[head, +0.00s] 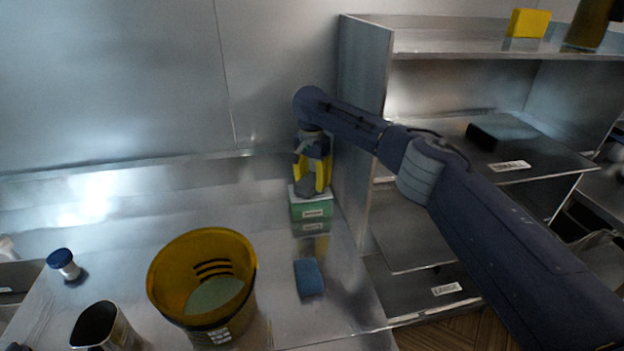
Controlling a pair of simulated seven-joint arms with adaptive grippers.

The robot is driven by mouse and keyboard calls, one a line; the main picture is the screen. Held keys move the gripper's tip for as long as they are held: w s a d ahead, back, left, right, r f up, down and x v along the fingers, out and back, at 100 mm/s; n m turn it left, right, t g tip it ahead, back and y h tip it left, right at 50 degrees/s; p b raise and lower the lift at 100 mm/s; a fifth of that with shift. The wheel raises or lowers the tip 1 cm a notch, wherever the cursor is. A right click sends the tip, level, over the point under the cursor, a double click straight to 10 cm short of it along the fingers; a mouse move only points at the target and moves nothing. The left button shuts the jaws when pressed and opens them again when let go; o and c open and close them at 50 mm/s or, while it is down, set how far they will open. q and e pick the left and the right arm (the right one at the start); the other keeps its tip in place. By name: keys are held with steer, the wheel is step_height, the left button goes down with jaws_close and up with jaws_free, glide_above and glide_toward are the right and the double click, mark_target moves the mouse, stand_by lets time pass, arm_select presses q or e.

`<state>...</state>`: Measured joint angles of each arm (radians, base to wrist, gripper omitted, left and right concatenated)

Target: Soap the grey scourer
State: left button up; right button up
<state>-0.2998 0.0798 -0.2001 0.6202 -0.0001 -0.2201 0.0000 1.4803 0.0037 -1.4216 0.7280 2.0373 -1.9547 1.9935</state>
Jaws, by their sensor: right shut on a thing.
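My right gripper (312,188) has yellow fingers and points down beside the left wall of the shelf unit. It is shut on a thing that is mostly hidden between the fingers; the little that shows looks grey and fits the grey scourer. Just under the fingertips stands a green box (312,209) with a pale top and a small label. Fingertips and held thing are at or very near that top; I cannot tell whether they touch. No soap can be made out on the held thing. My left gripper is not in view.
A blue sponge (310,278) lies on the steel counter. An amber bucket (165,278) holds pale green stuff. A blue-capped jar (65,264) and a dark cup (100,326) stand left. The shelf unit (364,90) carries a black block (482,136) and a yellow sponge (528,23).

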mark_target(312, 178)
steer(key=shift+f, duration=0.85)
stand_by(1.9)
steer(key=shift+r, duration=3.5)
